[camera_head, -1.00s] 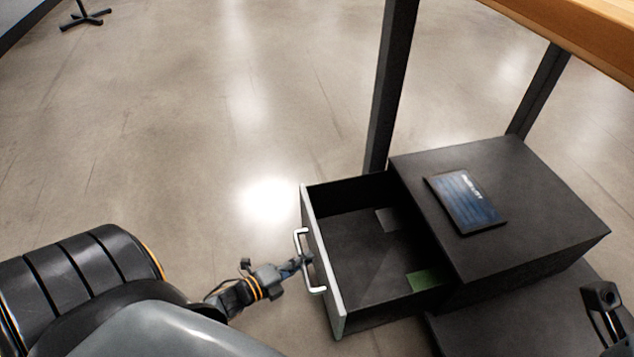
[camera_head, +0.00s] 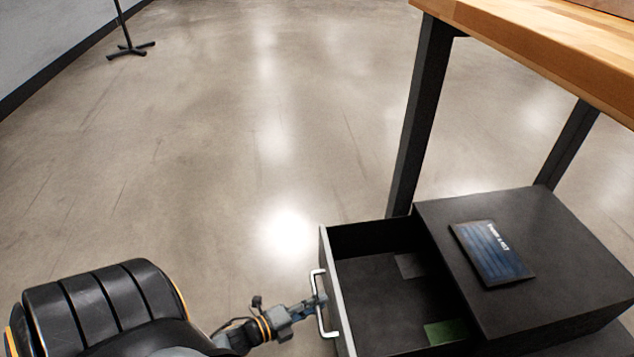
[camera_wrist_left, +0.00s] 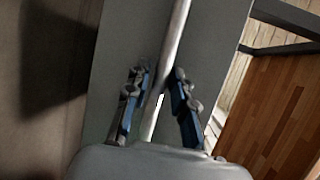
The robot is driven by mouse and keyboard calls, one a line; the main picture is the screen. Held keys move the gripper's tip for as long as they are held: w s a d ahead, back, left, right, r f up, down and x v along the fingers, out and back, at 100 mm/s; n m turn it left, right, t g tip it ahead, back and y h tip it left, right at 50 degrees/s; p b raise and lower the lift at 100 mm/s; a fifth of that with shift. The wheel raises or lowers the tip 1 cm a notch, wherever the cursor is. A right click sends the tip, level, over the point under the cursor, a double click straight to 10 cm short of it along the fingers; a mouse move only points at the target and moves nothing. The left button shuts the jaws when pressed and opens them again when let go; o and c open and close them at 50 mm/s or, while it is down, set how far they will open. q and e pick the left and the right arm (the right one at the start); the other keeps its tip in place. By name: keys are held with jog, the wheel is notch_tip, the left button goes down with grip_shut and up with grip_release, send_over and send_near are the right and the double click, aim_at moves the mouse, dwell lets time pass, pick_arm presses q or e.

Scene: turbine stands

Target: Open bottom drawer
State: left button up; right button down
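A dark drawer (camera_head: 385,295) with a light front panel (camera_head: 337,290) stands pulled out from a dark cabinet (camera_head: 560,255) in the head view. Its inside shows, with a green piece (camera_head: 446,331) and a grey piece (camera_head: 410,265) on the floor. Whether other drawers lie below is hidden. My left gripper (camera_head: 318,301) is at the drawer's metal handle (camera_head: 321,318). In the left wrist view, the handle bar (camera_wrist_left: 176,35) runs between the left gripper's blue-padded fingers (camera_wrist_left: 160,90), which lean in close around it. My right gripper is out of view.
A dark tablet-like panel (camera_head: 491,253) lies on the cabinet top. A wooden tabletop (camera_head: 540,45) on dark legs (camera_head: 420,115) stands above and behind. A stand's foot (camera_head: 131,50) is far left. The floor (camera_head: 200,160) left of the drawer is clear.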

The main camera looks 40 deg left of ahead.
pick_arm(q)
jog(key=v, duration=1.1)
jog(key=shift+s, duration=0.25)
jog(key=shift+r, duration=0.15)
